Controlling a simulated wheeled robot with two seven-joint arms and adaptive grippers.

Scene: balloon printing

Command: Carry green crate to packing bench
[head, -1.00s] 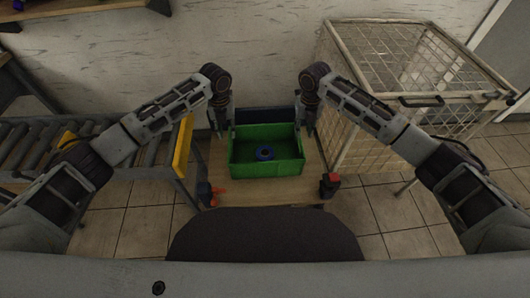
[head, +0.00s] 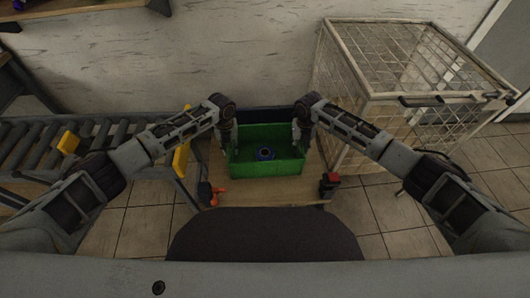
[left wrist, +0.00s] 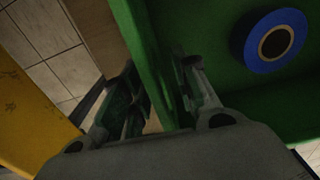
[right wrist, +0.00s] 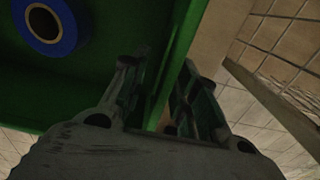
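The green crate (head: 265,165) stands on a small wooden table (head: 260,192) in the head view, with a blue ring-shaped roll (head: 265,153) inside. My left gripper (head: 227,147) is at the crate's left side wall. In the left wrist view its open fingers (left wrist: 160,95) straddle that wall (left wrist: 147,50), one inside and one outside. My right gripper (head: 299,142) is at the right side wall. In the right wrist view its open fingers (right wrist: 163,95) straddle that wall (right wrist: 182,55) likewise. Neither gripper is closed on the crate. I cannot pick out a packing bench for certain.
A roller conveyor (head: 90,145) with yellow end parts stands left of the table. A wire cage (head: 400,90) stands close on the right. An orange-and-dark tool (head: 212,194) and a red-and-black item (head: 329,184) lie at the table's front corners. A wall is behind.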

